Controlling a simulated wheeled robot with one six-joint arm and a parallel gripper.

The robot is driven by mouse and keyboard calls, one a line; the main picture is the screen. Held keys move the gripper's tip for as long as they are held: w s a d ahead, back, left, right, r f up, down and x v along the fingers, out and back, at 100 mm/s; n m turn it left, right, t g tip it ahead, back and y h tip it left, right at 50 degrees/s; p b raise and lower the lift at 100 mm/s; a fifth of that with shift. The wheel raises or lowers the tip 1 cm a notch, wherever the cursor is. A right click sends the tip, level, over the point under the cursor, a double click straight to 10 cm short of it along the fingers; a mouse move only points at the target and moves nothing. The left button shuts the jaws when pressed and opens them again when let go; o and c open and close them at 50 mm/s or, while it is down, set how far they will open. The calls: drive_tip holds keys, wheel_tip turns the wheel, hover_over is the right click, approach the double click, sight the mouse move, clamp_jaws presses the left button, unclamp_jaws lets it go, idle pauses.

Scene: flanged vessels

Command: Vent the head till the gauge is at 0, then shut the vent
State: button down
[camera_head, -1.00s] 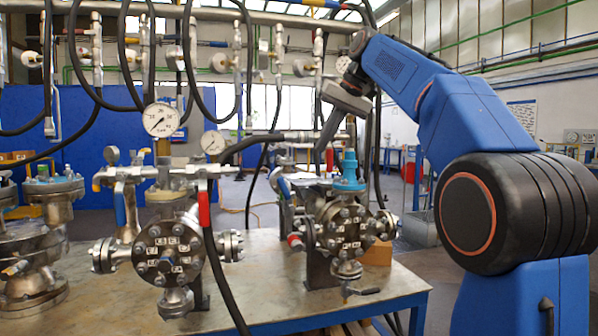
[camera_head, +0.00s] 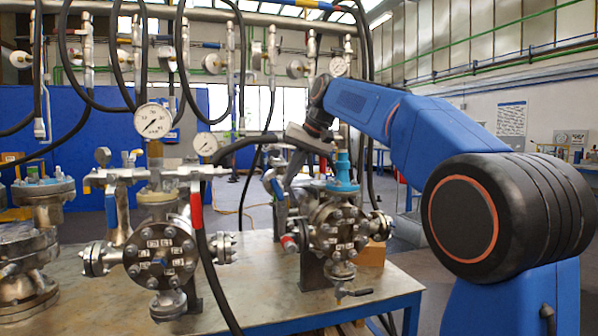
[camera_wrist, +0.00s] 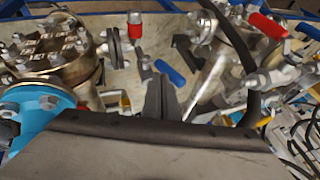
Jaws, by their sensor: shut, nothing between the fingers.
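My gripper (camera_head: 289,184) is at the right vessel's upper left. In the wrist view my gripper (camera_wrist: 161,98) is shut and empty. A blue lever (camera_wrist: 170,73) lies just beyond the fingertips, apart from them as far as I can tell. A red lever (camera_wrist: 268,25) is upper right.
A red-handled lever (camera_head: 196,205) and a blue-handled one (camera_head: 110,207) hang by the left vessel. A black hose (camera_head: 203,275) runs down in front. Another flanged vessel (camera_head: 28,265) is at far left. The bench front (camera_head: 255,310) is bare.

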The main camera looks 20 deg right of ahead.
sight(275, 184)
drive_tip(key=shift+a, duration=0.25)
drive_tip(key=shift+a, duration=0.1)
drive_tip(key=shift+a+h, duration=0.35)
drive_tip(key=shift+h, duration=0.15)
drive_tip(key=shift+a+f+n+h, duration=0.15)
drive_tip(key=shift+a+n+h, duration=0.05)
drive_tip(key=shift+a+h, duration=0.45)
drive_tip(key=shift+a+f+n+h, duration=0.1)
drive_tip(key=shift+a+n+h, duration=0.1)
drive_tip(key=shift+a+h, duration=0.4)
drive_tip(key=a+f+n+h, duration=0.1)
drive_tip(key=a+f+h, duration=0.5)
drive_tip(key=shift+a+n+h, duration=0.15)
drive_tip(key=shift+n+h, duration=0.15)
drive_tip(key=shift+h, duration=0.05)
drive_tip(key=shift+f, duration=0.1)
